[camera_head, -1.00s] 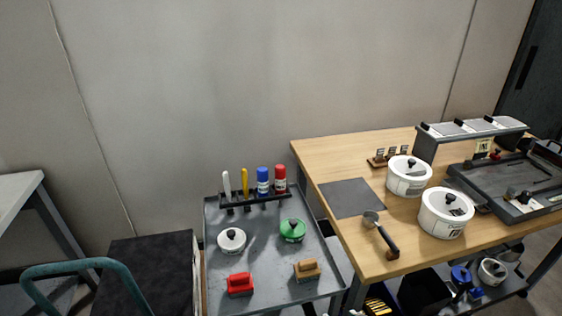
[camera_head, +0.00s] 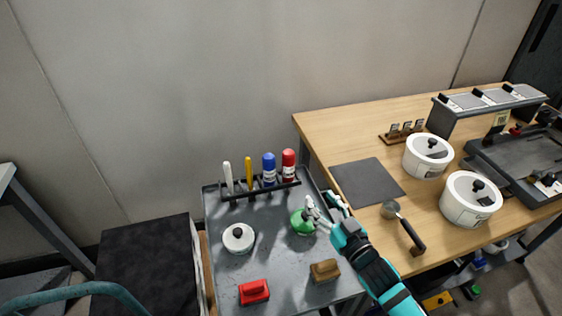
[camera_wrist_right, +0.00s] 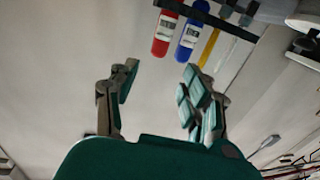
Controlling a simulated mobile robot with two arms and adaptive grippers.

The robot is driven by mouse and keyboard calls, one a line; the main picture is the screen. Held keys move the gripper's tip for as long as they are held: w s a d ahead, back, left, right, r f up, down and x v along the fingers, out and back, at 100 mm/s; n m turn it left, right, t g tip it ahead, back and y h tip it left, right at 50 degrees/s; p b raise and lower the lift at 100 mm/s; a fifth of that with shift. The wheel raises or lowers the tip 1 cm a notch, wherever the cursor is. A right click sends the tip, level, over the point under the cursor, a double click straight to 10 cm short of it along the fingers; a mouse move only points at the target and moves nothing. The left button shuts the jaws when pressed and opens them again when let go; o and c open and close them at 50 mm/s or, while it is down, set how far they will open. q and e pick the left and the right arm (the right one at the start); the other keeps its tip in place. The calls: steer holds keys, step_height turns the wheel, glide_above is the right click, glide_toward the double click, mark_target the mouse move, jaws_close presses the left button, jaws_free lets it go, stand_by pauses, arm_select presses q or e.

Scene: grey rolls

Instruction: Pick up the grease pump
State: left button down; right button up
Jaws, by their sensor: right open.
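I cannot tell for sure which thing is the grease pump. A blue bottle (camera_head: 269,169) and a red bottle (camera_head: 288,165) stand upright in a dark rack at the tray's back; the blue bottle (camera_wrist_right: 187,38) and red bottle (camera_wrist_right: 164,34) also show in the right wrist view. My right gripper (camera_head: 324,204) is open and empty above the tray's right side, partly covering the green thing. It also shows in the wrist view (camera_wrist_right: 158,82). My left gripper is out of view.
The tray also holds a white lidded pot (camera_head: 238,239), a red block (camera_head: 254,292) and a brown block (camera_head: 325,271). A wooden table (camera_head: 335,135) with white pots and a scoop (camera_head: 404,226) stands at right. A black box (camera_head: 145,262) is at left.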

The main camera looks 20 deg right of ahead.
steer(key=b, duration=0.4)
glide_toward(292, 163)
steer(key=w, duration=0.4)
steer(key=shift+w+a+f+b, duration=0.15)
steer(key=shift+w+a+b, duration=0.15)
steer(key=shift+a, duration=0.1)
steer(key=w+b, duration=0.1)
steer(key=w, duration=0.1)
steer(key=w+a+b, duration=0.1)
steer(key=w+b, duration=0.1)
steer(key=w, duration=0.1)
steer(key=shift+w+a, duration=0.1)
steer(key=shift+a, duration=0.05)
steer(key=c, duration=0.9)
